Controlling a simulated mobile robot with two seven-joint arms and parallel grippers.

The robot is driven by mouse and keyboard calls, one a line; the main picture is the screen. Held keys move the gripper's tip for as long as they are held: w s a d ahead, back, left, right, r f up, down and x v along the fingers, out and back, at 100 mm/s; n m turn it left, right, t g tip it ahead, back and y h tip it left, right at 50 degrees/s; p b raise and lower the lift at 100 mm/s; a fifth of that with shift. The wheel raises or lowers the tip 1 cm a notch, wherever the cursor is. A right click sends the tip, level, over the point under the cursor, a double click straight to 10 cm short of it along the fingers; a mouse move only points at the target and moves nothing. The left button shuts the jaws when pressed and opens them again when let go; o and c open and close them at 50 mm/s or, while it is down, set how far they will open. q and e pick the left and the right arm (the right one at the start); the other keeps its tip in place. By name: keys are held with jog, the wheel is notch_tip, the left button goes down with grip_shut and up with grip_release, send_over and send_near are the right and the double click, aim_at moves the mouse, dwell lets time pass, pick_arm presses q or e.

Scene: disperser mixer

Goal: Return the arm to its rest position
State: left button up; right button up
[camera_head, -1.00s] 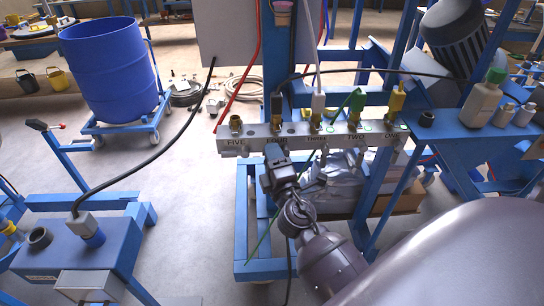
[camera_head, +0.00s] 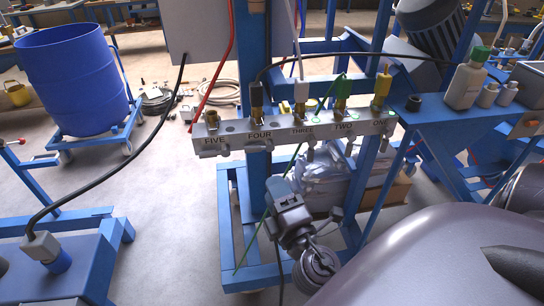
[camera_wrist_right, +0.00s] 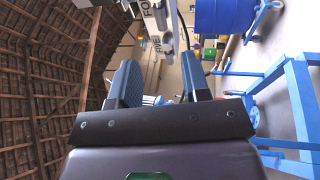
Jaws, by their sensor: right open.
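My right gripper (camera_head: 279,186) is in front of and below the valve rail (camera_head: 235,138), apart from it, with my right wrist below it. In the right wrist view its two dark fingers (camera_wrist_right: 160,85) stand apart with nothing between them. The rail, labelled FIVE to ONE, also shows at the top of that view (camera_wrist_right: 164,40). My left gripper is not in view.
A blue drum (camera_head: 72,78) stands on a wheeled dolly at the left. A blue bench (camera_head: 85,260) with a black hose is at the lower left. A blue shelf (camera_head: 450,112) at the right holds white bottles (camera_head: 465,84). Bare floor (camera_head: 165,190) lies left of the frame.

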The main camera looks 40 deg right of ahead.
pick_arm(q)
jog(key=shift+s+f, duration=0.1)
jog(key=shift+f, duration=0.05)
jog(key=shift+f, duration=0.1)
pick_arm(e)
notch_tip(320, 180, down, 14)
jog(key=s+a+m+g+y, duration=0.1)
jog(key=s+m+g+y, duration=0.3)
jog(key=m, duration=0.7)
pick_arm(q)
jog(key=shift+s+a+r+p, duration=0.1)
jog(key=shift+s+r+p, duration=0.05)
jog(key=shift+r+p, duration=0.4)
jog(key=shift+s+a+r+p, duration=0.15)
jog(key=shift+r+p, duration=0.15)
jog(key=shift+p, duration=0.35)
pick_arm(e)
jog(key=s+f+m+g+y, duration=0.2)
jog(key=s+f+g, duration=0.2)
jog(key=s+f, duration=0.2)
jog(key=shift+s+a+f+m, duration=0.2)
jog(key=shift+a+f+m, duration=0.1)
jog(key=shift+f, duration=0.4)
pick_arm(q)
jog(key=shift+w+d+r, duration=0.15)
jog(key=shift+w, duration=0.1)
